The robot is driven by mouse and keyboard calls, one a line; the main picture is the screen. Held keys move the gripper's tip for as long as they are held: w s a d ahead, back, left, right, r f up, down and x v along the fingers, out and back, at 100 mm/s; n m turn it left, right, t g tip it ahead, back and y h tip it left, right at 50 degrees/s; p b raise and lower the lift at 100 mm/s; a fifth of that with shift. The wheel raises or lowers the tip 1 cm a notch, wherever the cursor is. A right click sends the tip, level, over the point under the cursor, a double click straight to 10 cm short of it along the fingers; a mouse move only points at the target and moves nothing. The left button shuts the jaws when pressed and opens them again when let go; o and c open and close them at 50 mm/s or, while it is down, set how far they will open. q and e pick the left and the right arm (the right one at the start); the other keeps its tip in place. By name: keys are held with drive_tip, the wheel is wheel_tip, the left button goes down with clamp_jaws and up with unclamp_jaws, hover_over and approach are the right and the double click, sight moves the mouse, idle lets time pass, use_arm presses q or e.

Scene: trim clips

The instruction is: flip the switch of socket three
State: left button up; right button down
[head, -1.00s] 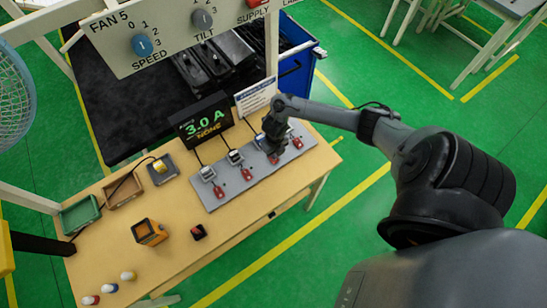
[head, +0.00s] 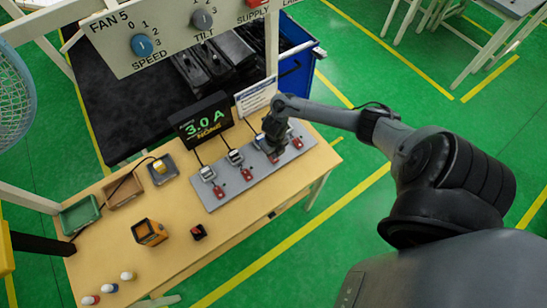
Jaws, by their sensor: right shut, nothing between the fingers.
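A grey socket strip (head: 228,192) lies along the right part of the wooden table, with several sockets and red switches. The first red switch (head: 218,192) and second red switch (head: 247,174) show at the left and middle of the strip. A third red switch (head: 273,158) shows just below my right gripper (head: 271,147), partly covered by it. Another red switch (head: 297,143) is at the right end. My right gripper is shut and empty, pointing down over the third socket; I cannot tell whether it touches the switch. My left gripper is not in view.
A black display (head: 202,119) reading 3.0 A stands behind the strip, with a white card (head: 256,97) beside it. An orange-black box (head: 149,232), a small dark block with red (head: 198,232), trays and several coloured pegs occupy the left.

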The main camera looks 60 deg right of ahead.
drive_tip(key=shift+f+b, duration=0.35)
idle(0.7)
drive_tip(key=shift+f+b, duration=0.45)
drive_tip(key=shift+f, duration=0.05)
drive_tip(key=shift+f+b, duration=0.45)
drive_tip(key=shift+f, duration=0.05)
idle(0.4)
wheel_tip(320, 180, up, 4)
drive_tip(key=p, duration=0.3)
drive_tip(key=shift+f, duration=0.2)
drive_tip(key=shift+r+p, duration=1.55)
drive_tip(key=shift+r, duration=0.2)
